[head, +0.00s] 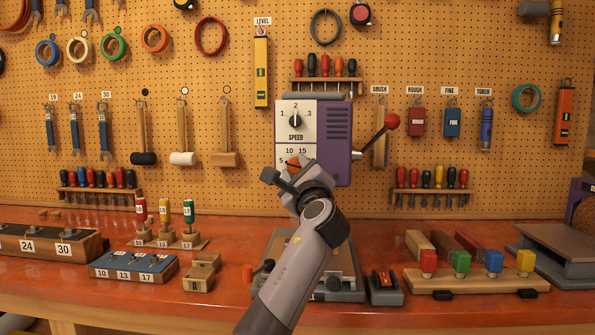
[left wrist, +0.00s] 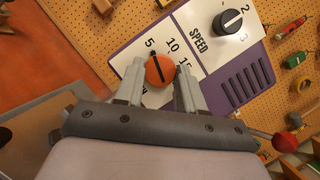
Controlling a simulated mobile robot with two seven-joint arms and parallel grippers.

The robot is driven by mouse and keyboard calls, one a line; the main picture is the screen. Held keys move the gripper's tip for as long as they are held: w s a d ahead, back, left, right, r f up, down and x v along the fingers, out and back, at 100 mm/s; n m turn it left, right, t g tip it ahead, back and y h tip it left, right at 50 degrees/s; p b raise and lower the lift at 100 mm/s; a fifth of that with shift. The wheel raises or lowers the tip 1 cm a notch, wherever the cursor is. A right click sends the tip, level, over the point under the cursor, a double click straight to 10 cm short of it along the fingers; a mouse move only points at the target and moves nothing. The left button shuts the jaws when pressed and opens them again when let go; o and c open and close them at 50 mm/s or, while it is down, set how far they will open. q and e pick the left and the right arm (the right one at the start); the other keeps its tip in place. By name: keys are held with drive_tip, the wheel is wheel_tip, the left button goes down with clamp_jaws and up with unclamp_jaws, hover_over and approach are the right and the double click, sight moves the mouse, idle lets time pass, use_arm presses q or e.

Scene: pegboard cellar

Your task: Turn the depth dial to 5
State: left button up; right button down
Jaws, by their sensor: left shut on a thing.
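The orange depth dial (head: 294,162) is on the lower white plate of the purple drill press (head: 338,140), below the SPEED knob (head: 296,119). My left gripper (head: 288,172) is at the dial and hides much of it and its lower scale in the head view. In the left wrist view, the fingers (left wrist: 160,84) are on both sides of the dial (left wrist: 160,71), shut on it. The dial's black pointer line runs toward the 5 mark (left wrist: 150,43). The 10 and 15 marks are also visible. My right gripper is not in view.
A lever with a red knob (head: 391,121) sticks out from the press's right side. Tools hang on the pegboard behind.

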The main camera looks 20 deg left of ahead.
use_arm(q)
drive_tip(key=o, duration=1)
drive_tip(key=shift+o, duration=0.2)
drive_tip(key=shift+d, duration=0.1)
drive_tip(key=v, duration=0.7)
drive_tip(key=shift+b, duration=0.45)
drive_tip(key=shift+s+f, duration=0.1)
